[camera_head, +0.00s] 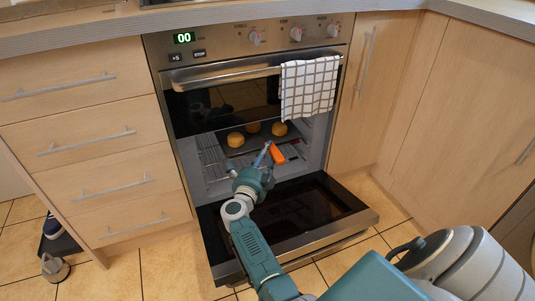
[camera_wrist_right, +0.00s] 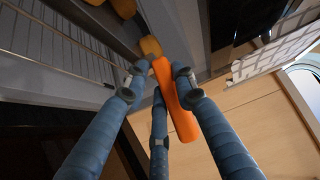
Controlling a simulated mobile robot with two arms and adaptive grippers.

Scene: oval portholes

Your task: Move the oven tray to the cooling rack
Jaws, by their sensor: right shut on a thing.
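The dark oven tray (camera_head: 258,139) lies inside the open oven on a wire rack and carries three round golden-brown baked pieces. An orange handle (camera_head: 277,153) shows at its front edge; the join is hard to make out. My right gripper (camera_head: 266,155) reaches in over the lowered door. In the right wrist view its blue fingers are closed around the orange handle (camera_wrist_right: 172,95). The tray's edge and the baked pieces (camera_wrist_right: 151,46) show just beyond the fingertips. My left gripper is out of view. I see no cooling rack.
The oven door (camera_head: 300,212) is folded down in front of the cavity. A checked towel (camera_head: 308,86) hangs at the oven handle's right end. Oven wire rack rods (camera_head: 211,158) show left of the tray. Wooden drawers (camera_head: 90,140) and cupboards (camera_head: 465,110) flank the oven.

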